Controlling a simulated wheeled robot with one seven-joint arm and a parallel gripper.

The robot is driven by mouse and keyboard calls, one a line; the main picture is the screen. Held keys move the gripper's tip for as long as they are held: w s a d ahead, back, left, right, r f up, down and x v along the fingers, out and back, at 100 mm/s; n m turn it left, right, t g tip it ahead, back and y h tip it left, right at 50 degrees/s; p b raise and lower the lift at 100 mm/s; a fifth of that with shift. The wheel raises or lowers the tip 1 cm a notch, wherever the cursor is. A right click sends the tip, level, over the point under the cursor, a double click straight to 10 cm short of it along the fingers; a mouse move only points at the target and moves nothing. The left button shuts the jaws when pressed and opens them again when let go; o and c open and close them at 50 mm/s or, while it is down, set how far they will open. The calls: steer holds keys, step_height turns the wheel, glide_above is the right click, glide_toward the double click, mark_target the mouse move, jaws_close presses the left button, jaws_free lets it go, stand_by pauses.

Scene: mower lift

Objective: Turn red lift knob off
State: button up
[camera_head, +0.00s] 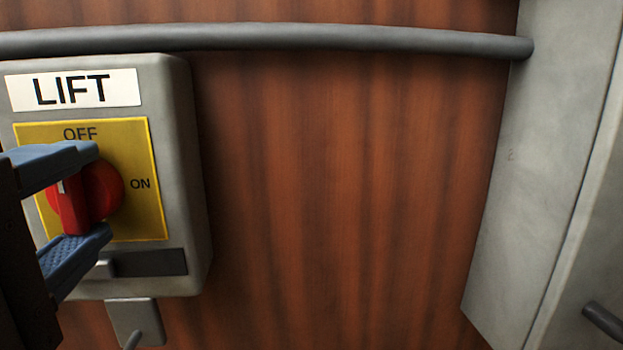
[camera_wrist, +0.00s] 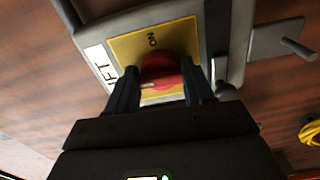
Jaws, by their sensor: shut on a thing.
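The red lift knob (camera_head: 107,188) sits on a yellow plate (camera_head: 140,225) marked OFF at the top and ON at the right. The plate is on the grey lift box (camera_head: 180,150) under a white LIFT label (camera_head: 74,90). My gripper (camera_head: 94,195) is shut on the knob, one blue finger above its handle and one below. A white mark on the handle points up, toward OFF. The wrist view also shows the knob (camera_wrist: 160,70) between my two fingers (camera_wrist: 162,92). The left side of the plate is partly hidden by my gripper.
A grey rail (camera_head: 300,38) runs along the wooden wall (camera_head: 340,180) above the box. A small latch (camera_head: 135,318) with a rod sits below the box. A grey cabinet (camera_head: 545,170) stands at the right. Something yellow (camera_wrist: 311,131) shows at the wrist view's right edge.

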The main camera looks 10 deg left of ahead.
steer(key=shift+n, duration=0.6)
steer(key=o, duration=1)
steer(key=shift+s, duration=0.1)
steer(key=b+v, duration=0.1)
steer(key=v, duration=0.6)
steer(key=shift+s+d, duration=0.1)
steer(key=shift+s, duration=0.2)
